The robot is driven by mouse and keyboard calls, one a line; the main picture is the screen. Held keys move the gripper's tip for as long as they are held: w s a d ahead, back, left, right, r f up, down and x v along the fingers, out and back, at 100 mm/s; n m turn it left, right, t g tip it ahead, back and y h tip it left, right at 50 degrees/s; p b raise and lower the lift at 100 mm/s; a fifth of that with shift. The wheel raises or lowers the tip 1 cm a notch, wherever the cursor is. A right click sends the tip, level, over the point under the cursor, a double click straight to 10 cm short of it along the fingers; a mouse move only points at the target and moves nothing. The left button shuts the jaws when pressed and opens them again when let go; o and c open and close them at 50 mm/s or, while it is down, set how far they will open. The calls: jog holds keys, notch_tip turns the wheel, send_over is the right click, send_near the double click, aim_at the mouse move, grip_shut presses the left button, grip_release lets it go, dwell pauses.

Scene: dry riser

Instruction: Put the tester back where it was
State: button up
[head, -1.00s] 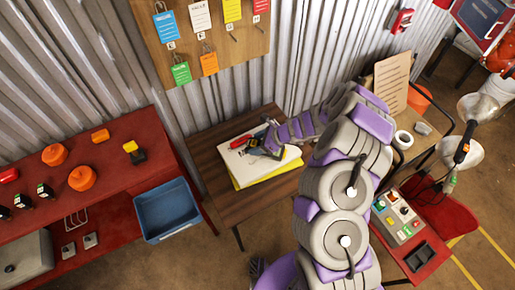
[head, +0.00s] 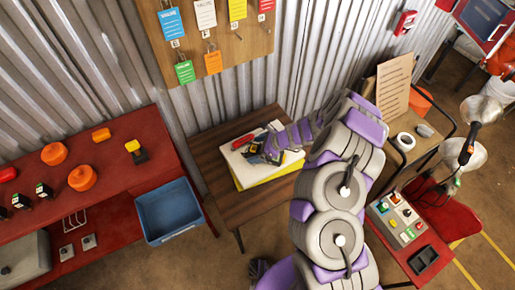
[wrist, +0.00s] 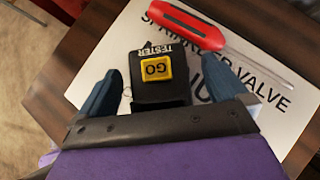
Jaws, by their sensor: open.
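The tester is a black block with a yellow GO button; it shows in the wrist view (wrist: 160,72) on a white printed manual (wrist: 110,45). My gripper (wrist: 162,84) is open, with one blue finger on each side of the tester. I cannot tell whether either finger touches it. In the head view my gripper (head: 264,153) is low over the stack of papers on the brown table (head: 215,165), and it mostly hides the tester.
A red screwdriver (wrist: 195,28) lies on the manual just beyond the tester. A red bench (head: 120,180) at left holds orange knobs and a yellow-topped black device (head: 135,151). A pegboard with tags (head: 215,45) hangs above the table.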

jog(key=p+v, duration=0.3)
jog(key=v, duration=0.8)
jog(key=shift+w+f, duration=0.1)
jog(key=shift+w, duration=0.05)
jog(key=shift+d+r+p, duration=0.35)
jog(key=shift+r, duration=0.15)
jog(key=s+a+r+n+g+h, duration=0.1)
jog(key=s+a+r+n+g, duration=0.1)
jog(key=s+r+n, duration=0.7)
jog(key=s+a+r+n+g, duration=0.1)
jog(key=s+a+r+n, duration=0.15)
jog(key=s+r, duration=0.7)
jog(key=s+d+r+n+h, duration=0.4)
jog(key=s+d, duration=0.4)
jog(key=s, duration=0.2)
jog(key=s+d+r+n+h, duration=0.3)
jog(key=s+d+r, duration=0.3)
jog(key=s, duration=0.3)
jog(key=shift+s+d+n+g+h, duration=0.3)
jog(key=shift+s+d+n+h, duration=0.1)
jog(key=shift+d+n, duration=0.45)
jog(key=shift+w, duration=0.1)
